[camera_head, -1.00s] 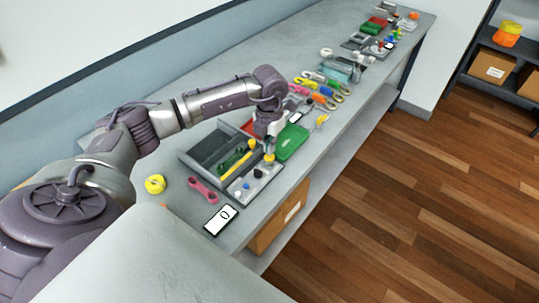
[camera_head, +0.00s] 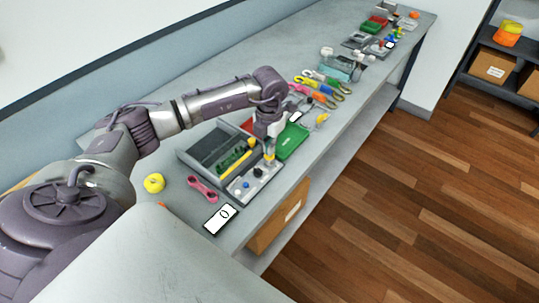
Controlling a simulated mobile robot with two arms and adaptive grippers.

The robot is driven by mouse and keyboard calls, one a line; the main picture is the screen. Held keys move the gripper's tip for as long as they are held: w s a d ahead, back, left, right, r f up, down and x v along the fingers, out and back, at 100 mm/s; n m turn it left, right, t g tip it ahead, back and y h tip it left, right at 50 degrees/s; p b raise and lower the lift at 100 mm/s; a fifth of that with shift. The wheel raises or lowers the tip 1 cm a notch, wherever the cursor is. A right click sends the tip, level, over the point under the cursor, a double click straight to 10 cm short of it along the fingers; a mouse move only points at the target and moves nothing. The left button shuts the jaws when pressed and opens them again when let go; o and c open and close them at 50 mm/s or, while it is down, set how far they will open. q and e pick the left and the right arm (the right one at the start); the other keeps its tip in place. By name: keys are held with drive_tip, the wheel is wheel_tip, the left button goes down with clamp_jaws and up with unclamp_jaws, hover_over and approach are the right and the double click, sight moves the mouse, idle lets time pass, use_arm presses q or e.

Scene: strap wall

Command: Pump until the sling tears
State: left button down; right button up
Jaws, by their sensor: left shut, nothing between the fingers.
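My left gripper (camera_head: 268,159) points down over the far end of a grey plate (camera_head: 244,194) with small blue, white and dark knobs. It is shut and empty, close to a small yellow part at the plate's far end; I cannot tell whether they touch. A grey tray (camera_head: 187,152) with a green piece and a yellow bar (camera_head: 236,160) lies just left of the plate. A pink strap-like piece with two round ends (camera_head: 202,189) lies near the plate. I cannot make out which part is the pump or the sling. My right gripper is not in view.
A green tray (camera_head: 291,141) lies beyond the gripper, with several coloured hand tools (camera_head: 318,88) farther along. A yellow roll (camera_head: 154,183) and a white card (camera_head: 220,219) lie nearer. The bench's front edge is close to the plate; its back strip is clear.

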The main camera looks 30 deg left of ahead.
use_arm(q)
drive_tip(key=shift+f+b, duration=0.85)
drive_tip(key=shift+f, duration=0.5)
drive_tip(key=shift+r+p, duration=0.8)
drive_tip(key=shift+r, duration=0.45)
drive_tip(key=shift+f, duration=0.2)
idle(0.4)
